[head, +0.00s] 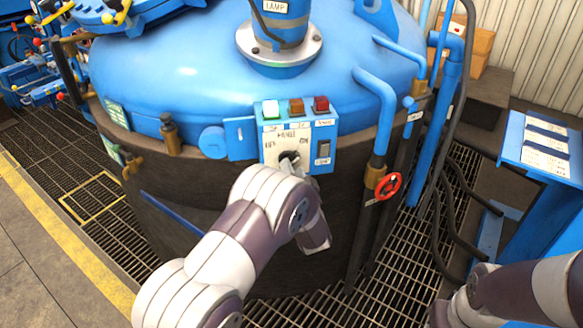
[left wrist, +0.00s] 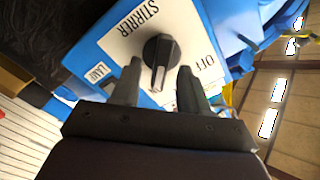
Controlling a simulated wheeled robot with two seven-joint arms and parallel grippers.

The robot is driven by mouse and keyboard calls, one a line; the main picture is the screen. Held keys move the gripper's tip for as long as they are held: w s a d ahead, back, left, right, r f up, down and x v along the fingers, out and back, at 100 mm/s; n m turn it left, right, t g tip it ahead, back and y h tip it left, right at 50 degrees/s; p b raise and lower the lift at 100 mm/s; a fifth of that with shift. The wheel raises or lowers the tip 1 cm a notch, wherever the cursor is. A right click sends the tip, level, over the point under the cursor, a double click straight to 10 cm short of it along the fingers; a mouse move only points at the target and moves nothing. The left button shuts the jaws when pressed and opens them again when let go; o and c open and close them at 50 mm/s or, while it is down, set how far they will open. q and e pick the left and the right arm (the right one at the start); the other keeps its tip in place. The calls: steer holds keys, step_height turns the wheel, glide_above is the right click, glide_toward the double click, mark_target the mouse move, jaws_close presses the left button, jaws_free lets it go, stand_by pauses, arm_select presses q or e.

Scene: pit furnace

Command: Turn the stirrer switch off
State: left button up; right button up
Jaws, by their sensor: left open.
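The stirrer switch is a dark rotary knob on a white plate on the blue control box (head: 326,133). The knob (head: 288,158) shows just above my left wrist in the head view. In the left wrist view the knob (left wrist: 158,52) stands between the fingers of my left gripper (left wrist: 159,88), which is open, one finger on each side. Whether they touch it I cannot tell. The knob's pale pointer line points down in that view; the OFF label (left wrist: 205,62) is to its right. My left gripper (head: 291,171) is mostly hidden by my arm in the head view.
Green, amber and red buttons (head: 296,106) line the box top, with a lamp switch (head: 324,149) at right. The blue furnace lid (head: 180,70) is behind. Blue pipes (head: 384,110) and a red handwheel (head: 389,186) stand right. My right arm shows at lower right.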

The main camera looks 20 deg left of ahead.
arm_select(q)
steer(key=shift+x, duration=1.3)
steer(key=shift+r, duration=0.1)
jaws_close()
steer(key=shift+n, duration=0.4)
steer(key=shift+s+a+n+b, duration=0.1)
steer(key=shift+n+b, duration=2.8)
steer(key=shift+n, duration=1.4)
steer(key=shift+a+n+b, duration=0.15)
steer(key=shift+n+b, duration=2.7)
steer(key=shift+n, duration=1.45)
